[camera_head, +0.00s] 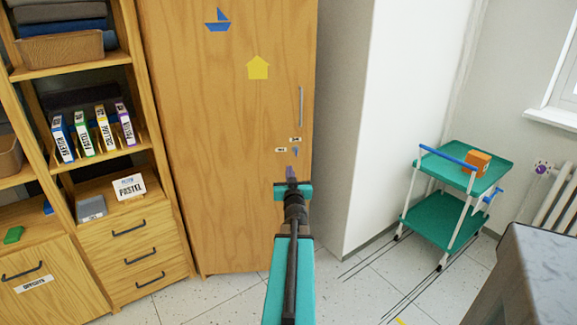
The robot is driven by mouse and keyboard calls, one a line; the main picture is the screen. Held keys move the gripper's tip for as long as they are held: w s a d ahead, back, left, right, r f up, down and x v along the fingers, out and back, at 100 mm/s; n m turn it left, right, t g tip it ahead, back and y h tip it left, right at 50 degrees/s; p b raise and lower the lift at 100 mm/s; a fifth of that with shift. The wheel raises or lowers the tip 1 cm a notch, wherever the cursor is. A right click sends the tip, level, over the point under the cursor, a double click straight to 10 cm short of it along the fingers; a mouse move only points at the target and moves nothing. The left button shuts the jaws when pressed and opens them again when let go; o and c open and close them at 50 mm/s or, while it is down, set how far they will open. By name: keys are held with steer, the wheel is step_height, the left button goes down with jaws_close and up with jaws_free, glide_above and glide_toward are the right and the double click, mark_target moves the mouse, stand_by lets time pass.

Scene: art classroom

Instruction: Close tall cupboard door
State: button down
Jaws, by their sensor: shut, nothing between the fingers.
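The tall cupboard door (225,140) is light wood and stands upright in the middle of the camera_head view. It carries a blue boat sticker and a yellow house sticker. Its grey vertical bar handle (300,107) is near the right edge. The door looks flush or nearly so; I cannot tell whether a small gap is left. My gripper (291,176) is shut and empty, in front of the door's lower right part, below the handle. I cannot tell whether it touches the door. My arm hides part of the door's lower right edge.
Open shelves with books and a basket, above drawers (130,240), stand left of the cupboard. A white wall (375,130) adjoins on the right. A green trolley (440,230) with an orange box (476,163) stands farther right. A grey worktop (540,275) is at lower right. Some floor is clear.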

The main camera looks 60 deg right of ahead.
glide_toward(286, 148)
steer(key=shift+x, duration=2.4)
steer(key=shift+d+f, duration=0.1)
steer(key=shift+f, duration=0.05)
steer(key=shift+w+d, duration=0.1)
steer(key=shift+w, duration=0.05)
